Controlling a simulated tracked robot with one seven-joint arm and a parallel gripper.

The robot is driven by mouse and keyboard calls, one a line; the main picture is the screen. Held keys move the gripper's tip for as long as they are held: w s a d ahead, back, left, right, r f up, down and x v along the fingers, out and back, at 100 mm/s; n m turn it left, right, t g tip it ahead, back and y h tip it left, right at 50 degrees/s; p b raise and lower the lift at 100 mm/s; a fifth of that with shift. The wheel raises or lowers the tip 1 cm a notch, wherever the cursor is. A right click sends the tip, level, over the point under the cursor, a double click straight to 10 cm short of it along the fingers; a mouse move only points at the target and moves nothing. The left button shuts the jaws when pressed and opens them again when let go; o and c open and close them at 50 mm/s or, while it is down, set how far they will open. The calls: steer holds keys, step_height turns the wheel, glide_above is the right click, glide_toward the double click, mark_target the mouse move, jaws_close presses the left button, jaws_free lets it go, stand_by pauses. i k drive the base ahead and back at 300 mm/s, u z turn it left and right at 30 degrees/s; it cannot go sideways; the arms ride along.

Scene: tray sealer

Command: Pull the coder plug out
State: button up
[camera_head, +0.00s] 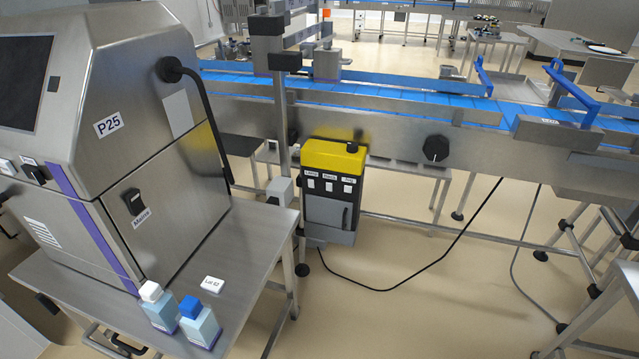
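A steel cabinet labelled P25 (150,160), which looks like the coder, stands on a steel table at the left. A black round connector (170,69) sits on its side, with a thick black cable (212,125) curving down from it. A grey box with a yellow top (335,157) stands under the conveyor, with small labels on its front. A black knob or plug (352,146) stands on its yellow top. I cannot tell which of these is the coder plug. My gripper is not in view.
Two bottles, one white-capped (158,306) and one blue-capped (198,323), and a white card (212,284) are on the steel table (245,250). A blue-belted conveyor (400,98) crosses behind.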

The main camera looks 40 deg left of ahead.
mark_target(272, 201)
steer(key=z, duration=0.1)
steer(key=i, duration=0.95)
steer(key=u, duration=2.35)
steer(key=i, duration=1)
steer(key=z, duration=0.2)
steer(key=k, duration=0.9)
steer(key=u, duration=0.25)
steer(key=i, duration=0.35)
steer(key=z, duration=0.1)
